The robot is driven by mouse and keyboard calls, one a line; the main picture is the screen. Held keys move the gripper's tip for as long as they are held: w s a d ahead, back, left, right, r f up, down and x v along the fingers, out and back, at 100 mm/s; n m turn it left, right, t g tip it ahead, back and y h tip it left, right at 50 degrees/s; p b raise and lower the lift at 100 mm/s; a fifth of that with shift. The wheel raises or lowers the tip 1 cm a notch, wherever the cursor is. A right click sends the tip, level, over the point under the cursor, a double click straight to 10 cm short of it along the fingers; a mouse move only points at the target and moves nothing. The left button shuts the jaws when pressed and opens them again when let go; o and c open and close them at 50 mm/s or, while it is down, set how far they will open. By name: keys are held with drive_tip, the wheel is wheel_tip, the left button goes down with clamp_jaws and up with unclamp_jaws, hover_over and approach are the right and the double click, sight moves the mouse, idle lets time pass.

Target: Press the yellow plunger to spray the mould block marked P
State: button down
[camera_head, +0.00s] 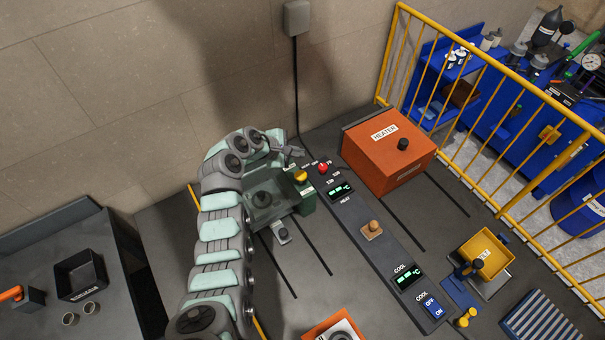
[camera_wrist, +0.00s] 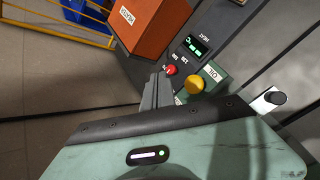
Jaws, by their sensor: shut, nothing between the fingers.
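The yellow plunger (camera_head: 301,176) sits on top of a green box at the front right of the green station (camera_head: 305,198). In the wrist view, my gripper's closed fingers (camera_wrist: 157,90) point up, just left of the plunger. A dark round shape (camera_head: 262,198) lies inside the green station. I cannot make out a P mark on any block.
A red button (camera_head: 323,168) stands close right of the plunger on the dark control panel. The orange heater (camera_head: 388,150) is farther right, before a yellow railing (camera_head: 480,90). A small grey part with a dark knob (camera_head: 281,232) sits in front of the station. A wooden knob (camera_head: 373,227) stands on the panel.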

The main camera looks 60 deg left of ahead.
drive_tip(key=shift+f, duration=0.15)
drive_tip(key=b, duration=0.6)
hover_over(301, 174)
drive_tip(key=s, duration=0.1)
wheel_tip(301, 174, down, 8)
drive_tip(key=shift+s+d+r, duration=0.1)
drive_tip(key=shift+d+r, duration=0.05)
drive_tip(key=shift+f, duration=0.4)
drive_tip(key=shift+b, duration=0.3)
idle(0.7)
drive_tip(key=shift+f, duration=0.4)
drive_tip(key=shift+f+b, duration=0.65)
drive_tip(key=shift+f, duration=0.65)
idle(1.1)
drive_tip(key=shift+r, duration=0.1)
drive_tip(key=shift+r+p, duration=1.6)
drive_tip(key=shift+p, duration=0.2)
